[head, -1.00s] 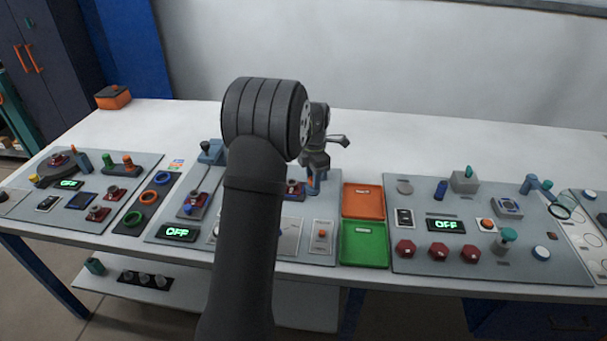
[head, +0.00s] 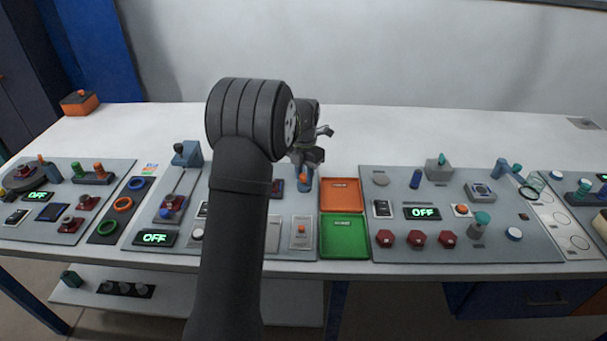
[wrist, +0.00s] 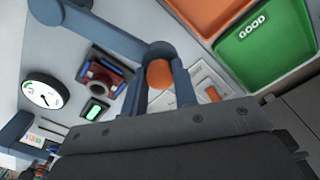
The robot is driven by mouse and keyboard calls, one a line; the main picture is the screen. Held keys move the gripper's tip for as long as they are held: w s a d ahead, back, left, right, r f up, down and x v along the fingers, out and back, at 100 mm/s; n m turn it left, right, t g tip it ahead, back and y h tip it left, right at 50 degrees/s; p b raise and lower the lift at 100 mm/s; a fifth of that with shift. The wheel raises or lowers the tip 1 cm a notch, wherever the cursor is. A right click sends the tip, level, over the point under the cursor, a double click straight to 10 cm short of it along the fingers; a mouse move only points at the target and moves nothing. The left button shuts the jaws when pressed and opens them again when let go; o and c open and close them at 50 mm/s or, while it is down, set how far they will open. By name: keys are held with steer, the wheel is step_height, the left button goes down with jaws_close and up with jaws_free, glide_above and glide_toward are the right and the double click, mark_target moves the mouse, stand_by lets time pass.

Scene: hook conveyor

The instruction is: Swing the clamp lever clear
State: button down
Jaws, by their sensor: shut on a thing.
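The clamp lever (wrist: 105,35) is a blue-grey bar crossing the upper left of the wrist view, with an orange ball knob (wrist: 160,74) near its end. My gripper (wrist: 160,82) is shut on the lever at the knob, with a finger on each side of it. In the head view my gripper (head: 307,163) is over the middle panel, just left of the two trays. A blue and orange part of the lever (head: 304,180) shows below it. My arm hides much of the panel around it, so the clamp's seat cannot be made out.
An orange tray (head: 341,209) and a green tray (head: 325,252) lie right of the clamp. A round gauge (wrist: 43,93) and a red-based part (wrist: 105,74) lie close by in the wrist view. The white tabletop (head: 400,130) behind the panels is mostly clear.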

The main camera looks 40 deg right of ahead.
steer(key=shift+s+d, duration=0.1)
steer(key=c, duration=1.1)
jaws_free()
steer(key=shift+c, duration=0.2)
steer(key=shift+r, duration=0.1)
step_height(320, 180, up, 17)
step_height(320, 180, down, 17)
steer(key=shift+f, duration=0.15)
